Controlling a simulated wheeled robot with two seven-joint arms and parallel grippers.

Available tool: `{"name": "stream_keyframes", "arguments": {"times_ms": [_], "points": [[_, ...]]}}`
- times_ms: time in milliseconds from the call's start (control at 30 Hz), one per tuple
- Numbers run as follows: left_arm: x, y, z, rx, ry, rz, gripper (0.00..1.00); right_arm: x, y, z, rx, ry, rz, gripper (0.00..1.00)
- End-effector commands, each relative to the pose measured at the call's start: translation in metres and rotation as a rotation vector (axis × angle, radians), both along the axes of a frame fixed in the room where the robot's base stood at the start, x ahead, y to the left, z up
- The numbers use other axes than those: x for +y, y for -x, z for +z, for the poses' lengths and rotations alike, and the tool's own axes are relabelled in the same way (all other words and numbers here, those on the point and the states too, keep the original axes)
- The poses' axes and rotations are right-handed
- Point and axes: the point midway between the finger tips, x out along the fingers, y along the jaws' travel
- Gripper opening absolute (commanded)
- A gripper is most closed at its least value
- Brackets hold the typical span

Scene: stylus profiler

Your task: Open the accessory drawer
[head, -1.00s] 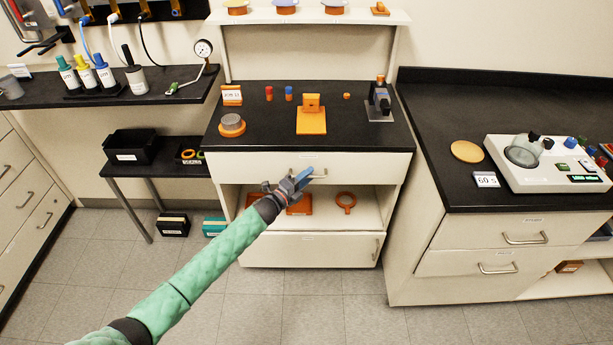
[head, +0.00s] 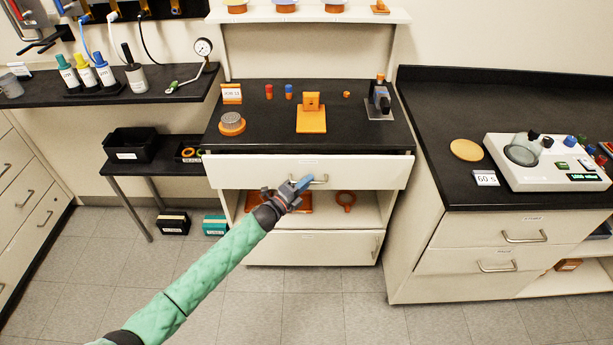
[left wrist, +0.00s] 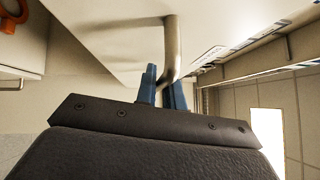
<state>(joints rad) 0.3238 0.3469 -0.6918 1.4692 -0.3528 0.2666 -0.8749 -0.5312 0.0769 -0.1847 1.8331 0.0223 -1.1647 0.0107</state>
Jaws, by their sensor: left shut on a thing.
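The accessory drawer (head: 240,172) is the wide white drawer under the black top of the middle bench. Its front stands a little out from the bench. My left gripper (head: 301,183) is at the drawer's metal handle (head: 320,179), shut on it. In the left wrist view the blue fingers (left wrist: 163,88) sit on either side of the handle bar (left wrist: 172,45), close to the drawer front (left wrist: 100,35). The inside of the drawer is hidden from the head view. My right gripper is not in view.
Below the drawer is an open shelf with an orange ring (head: 346,199) and an orange tray. A lower cabinet front (head: 340,247) has its own handle. The right bench (head: 500,236) stands close by on the right. The floor (head: 310,310) in front is clear.

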Motion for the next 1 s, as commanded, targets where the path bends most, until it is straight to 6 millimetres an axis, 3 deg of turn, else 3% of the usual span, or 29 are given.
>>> {"name": "stream_keyframes", "arguments": {"times_ms": [300,600,800,1000], "points": [[0.000,0.086,-0.002,0.006,0.000,0.000,0.00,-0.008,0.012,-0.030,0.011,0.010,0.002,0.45],[0.000,0.167,-0.003,0.005,-0.001,0.000,0.00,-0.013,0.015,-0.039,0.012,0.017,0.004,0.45],[0.000,0.209,-0.002,0.004,0.000,0.000,0.00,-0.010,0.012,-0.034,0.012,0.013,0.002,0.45],[0.000,0.235,-0.002,0.004,-0.001,0.001,0.00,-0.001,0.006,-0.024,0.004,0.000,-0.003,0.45]]}}
